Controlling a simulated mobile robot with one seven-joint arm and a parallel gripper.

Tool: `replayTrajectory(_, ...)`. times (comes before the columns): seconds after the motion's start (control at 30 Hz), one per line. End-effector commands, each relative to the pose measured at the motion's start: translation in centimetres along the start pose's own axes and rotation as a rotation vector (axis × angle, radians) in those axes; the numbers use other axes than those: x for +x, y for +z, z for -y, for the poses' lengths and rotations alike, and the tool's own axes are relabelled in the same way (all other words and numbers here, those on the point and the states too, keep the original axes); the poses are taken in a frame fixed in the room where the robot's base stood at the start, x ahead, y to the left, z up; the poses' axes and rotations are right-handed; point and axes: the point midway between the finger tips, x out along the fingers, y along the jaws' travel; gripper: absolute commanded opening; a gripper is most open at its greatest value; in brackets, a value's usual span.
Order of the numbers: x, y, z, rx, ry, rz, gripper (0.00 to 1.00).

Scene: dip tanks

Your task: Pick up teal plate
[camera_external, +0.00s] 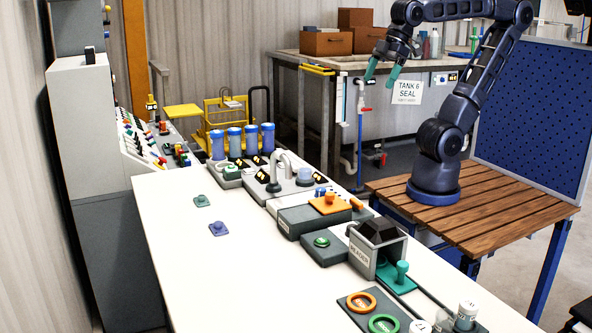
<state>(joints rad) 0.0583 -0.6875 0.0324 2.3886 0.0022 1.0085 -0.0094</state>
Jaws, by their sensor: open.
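A small grey-teal plate with a round knob (202,201) lies flat on the white table, at the left. A brighter teal plate with an upright knobbed handle (402,272) sits at the right side of the table, beside a grey box with a black top (377,247), which hides part of it. I cannot tell from the picture which of the two the task means. My gripper (381,79) has teal fingers spread apart with nothing between them. It hangs in the air, fingers down, well above and away from both plates.
A purple knobbed plate (218,229) lies near the grey-teal one on the white table (185,275). An orange plate (329,203) rests on a grey block. Blue cylinders (234,142) stand at the back. Rings and jars crowd the front right; the table's left is mostly clear.

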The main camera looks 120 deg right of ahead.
Motion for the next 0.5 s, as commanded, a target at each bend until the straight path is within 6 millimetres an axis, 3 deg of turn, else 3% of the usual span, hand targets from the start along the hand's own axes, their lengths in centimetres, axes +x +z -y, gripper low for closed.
replayTrajectory(0.17,0.8,-4.2,-0.7,0.017,0.027,-0.024,0.92)
replayTrajectory(0.5,4.2,-15.6,-4.0,0.056,0.082,-0.103,0.92)
